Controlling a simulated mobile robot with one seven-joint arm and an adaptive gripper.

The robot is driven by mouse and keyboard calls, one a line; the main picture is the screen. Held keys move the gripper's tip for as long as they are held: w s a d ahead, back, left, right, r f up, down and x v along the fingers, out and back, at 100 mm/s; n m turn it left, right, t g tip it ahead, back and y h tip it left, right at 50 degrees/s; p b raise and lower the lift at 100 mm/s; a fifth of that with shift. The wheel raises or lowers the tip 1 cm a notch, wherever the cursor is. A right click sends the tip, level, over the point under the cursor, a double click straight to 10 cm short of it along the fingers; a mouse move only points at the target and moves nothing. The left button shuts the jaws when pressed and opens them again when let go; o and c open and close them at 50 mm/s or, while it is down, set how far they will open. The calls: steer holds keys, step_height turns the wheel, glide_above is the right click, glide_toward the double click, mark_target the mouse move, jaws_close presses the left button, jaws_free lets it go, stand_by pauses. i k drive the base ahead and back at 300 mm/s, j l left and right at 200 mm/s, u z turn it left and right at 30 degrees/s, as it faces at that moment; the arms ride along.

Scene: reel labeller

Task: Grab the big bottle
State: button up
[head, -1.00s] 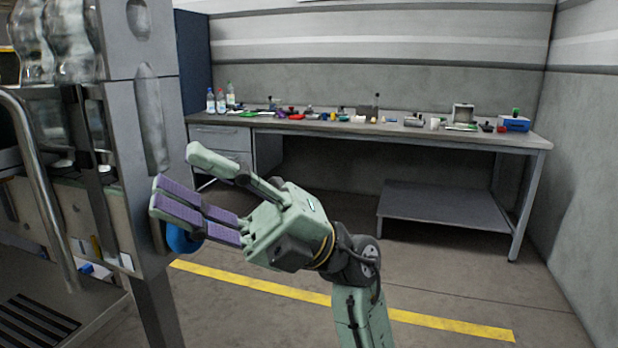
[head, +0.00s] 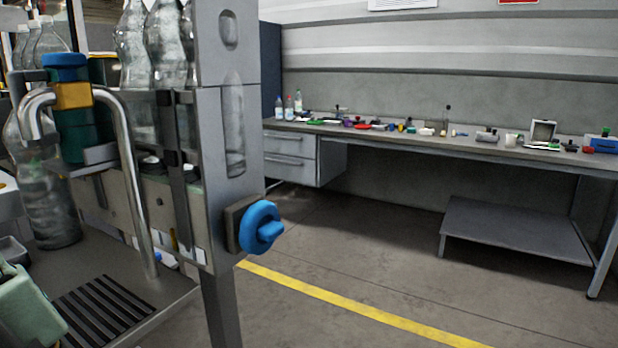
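A large clear bottle (head: 48,195) stands upright on the machine at the far left, partly hidden behind a bent metal pipe and a dark green fitting. More large clear bottles (head: 165,45) stand higher up in the machine, cut off by the top edge. A pale green part of my gripper or arm (head: 28,310) shows in the bottom left corner, in front of the machine's deck and apart from the bottle in the picture. Its fingers are out of frame, so its opening is hidden.
The machine has a blue knob (head: 260,227) on its front post and a slotted drain (head: 105,308) on its deck. A bent metal pipe (head: 135,180) stands before the bottles. A workbench (head: 400,138) with small bottles and tools stands behind. The floor between is clear.

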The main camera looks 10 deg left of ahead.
mark_target(49, 203)
steer(key=u, duration=1.45)
steer(key=j+z, duration=0.5)
steer(key=z, duration=0.2)
steer(key=j+z, duration=0.45)
steer(key=j, duration=0.2)
steer(key=k+j+z, duration=0.1)
steer(key=j, duration=0.3)
steer(key=k+j+z, duration=0.15)
steer(key=j, duration=0.2)
steer(key=k+j, duration=0.1)
steer(key=j, duration=0.65)
steer(key=k+j, duration=0.15)
steer(key=j, duration=0.2)
steer(key=i+j, duration=0.25)
steer(key=j+z, duration=0.05)
